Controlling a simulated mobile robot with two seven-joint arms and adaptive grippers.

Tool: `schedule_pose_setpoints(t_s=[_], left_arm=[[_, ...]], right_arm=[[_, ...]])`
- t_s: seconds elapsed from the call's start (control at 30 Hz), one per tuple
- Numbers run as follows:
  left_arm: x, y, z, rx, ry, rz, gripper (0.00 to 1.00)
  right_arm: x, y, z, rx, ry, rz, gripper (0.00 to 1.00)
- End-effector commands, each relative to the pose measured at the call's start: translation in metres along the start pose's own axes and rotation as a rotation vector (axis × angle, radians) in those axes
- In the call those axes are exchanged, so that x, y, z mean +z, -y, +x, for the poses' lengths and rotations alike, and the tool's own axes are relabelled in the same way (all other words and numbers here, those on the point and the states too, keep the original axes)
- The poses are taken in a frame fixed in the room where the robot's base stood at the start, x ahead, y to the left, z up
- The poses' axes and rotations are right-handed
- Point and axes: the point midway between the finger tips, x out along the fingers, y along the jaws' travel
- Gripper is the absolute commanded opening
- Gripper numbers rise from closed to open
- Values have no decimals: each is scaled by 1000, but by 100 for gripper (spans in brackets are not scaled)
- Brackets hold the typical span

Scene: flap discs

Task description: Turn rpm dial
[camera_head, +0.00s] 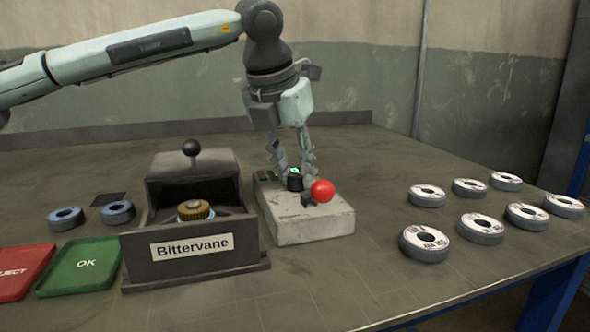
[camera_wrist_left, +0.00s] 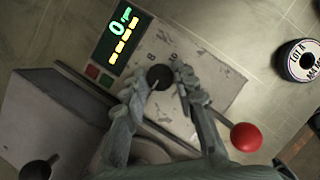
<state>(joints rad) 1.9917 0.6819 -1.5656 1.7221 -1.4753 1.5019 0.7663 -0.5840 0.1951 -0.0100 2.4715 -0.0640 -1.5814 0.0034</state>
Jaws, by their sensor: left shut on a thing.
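The black rpm dial (camera_wrist_left: 160,77) sits on a worn pale control box (camera_head: 312,226); it also shows in the head view (camera_head: 294,181). My left gripper (camera_head: 295,178) reaches down from above, its fingers on both sides of the dial and shut on it. In the left wrist view the gripper (camera_wrist_left: 161,86) spans the dial, which carries a pale pointer line. Numbers printed beside the dial are partly hidden by the fingers. A display (camera_wrist_left: 121,38) on the box reads 0 rpm, with yellow lines below. My right gripper is not in view.
A red ball knob (camera_head: 322,190) stands close beside the gripper. The Bittervane machine (camera_head: 195,215) with a black ball handle is just left. Several flap discs (camera_head: 425,242) lie at the right. Green OK (camera_head: 82,266) and red REJECT (camera_head: 22,270) trays lie left.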

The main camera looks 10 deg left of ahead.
Motion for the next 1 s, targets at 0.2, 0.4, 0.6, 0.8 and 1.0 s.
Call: schedule_pose_setpoints(t_s=[0.2,0.4,0.6,0.8,1.0], left_arm=[[0,-1,1,-32,0,72,0],[0,-2,0,-91,0,209,0],[1,-3,0,-163,-1,382,0],[3,-4,-1,-235,0,556,0],[4,-4,-2,-299,1,713,0]], right_arm=[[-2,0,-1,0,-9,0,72],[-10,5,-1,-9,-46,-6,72],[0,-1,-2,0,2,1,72],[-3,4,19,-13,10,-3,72],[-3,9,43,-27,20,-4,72]])
